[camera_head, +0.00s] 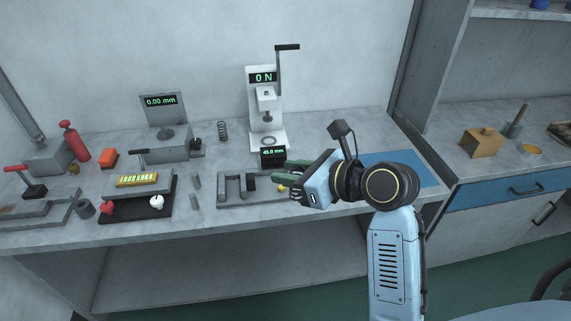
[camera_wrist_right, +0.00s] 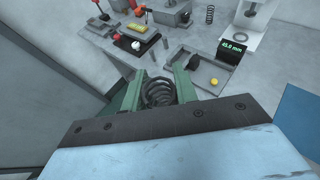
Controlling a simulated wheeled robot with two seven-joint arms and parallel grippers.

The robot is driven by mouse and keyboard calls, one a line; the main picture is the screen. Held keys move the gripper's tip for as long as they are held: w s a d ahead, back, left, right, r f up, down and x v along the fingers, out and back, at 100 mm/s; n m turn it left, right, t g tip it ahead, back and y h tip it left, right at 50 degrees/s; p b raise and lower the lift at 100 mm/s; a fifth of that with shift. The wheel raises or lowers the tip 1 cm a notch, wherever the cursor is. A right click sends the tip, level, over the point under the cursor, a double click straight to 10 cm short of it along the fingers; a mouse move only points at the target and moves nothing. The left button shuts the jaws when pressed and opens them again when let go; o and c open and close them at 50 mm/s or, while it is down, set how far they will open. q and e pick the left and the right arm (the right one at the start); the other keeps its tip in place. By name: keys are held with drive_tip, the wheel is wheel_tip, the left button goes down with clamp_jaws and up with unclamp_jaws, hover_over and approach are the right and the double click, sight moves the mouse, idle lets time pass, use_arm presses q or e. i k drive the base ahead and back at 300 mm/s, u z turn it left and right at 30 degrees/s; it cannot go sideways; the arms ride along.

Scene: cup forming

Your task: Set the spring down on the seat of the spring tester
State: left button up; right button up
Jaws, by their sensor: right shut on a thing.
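The spring tester (camera_head: 252,110) is a white upright stand near the back wall, with a "0 N" display and a dark lever at its top. Its seat (camera_head: 268,141) is at the foot, below the press head, and looks empty. My right gripper (camera_head: 287,174) is in front of the tester, above the bench's front part. In the right wrist view its green fingers (camera_wrist_right: 158,76) are shut on a dark coil spring (camera_wrist_right: 158,93). The held spring is hidden in the head view. The tester's white base (camera_wrist_right: 247,38) shows at the top right of the wrist view.
Another spring (camera_head: 222,131) stands on the bench left of the tester. A black "45.0 mm" display (camera_head: 273,157) stands before the tester, behind a grey fixture (camera_head: 230,202). A blue mat (camera_head: 408,165) lies to the right. A height gauge (camera_head: 163,122) stands back left.

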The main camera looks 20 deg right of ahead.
sight(269, 141)
drive_tip(key=z, duration=1.2)
drive_tip(key=i, duration=0.7)
drive_tip(key=u, duration=0.65)
drive_tip(key=i, duration=0.5)
drive_tip(key=u, duration=0.55)
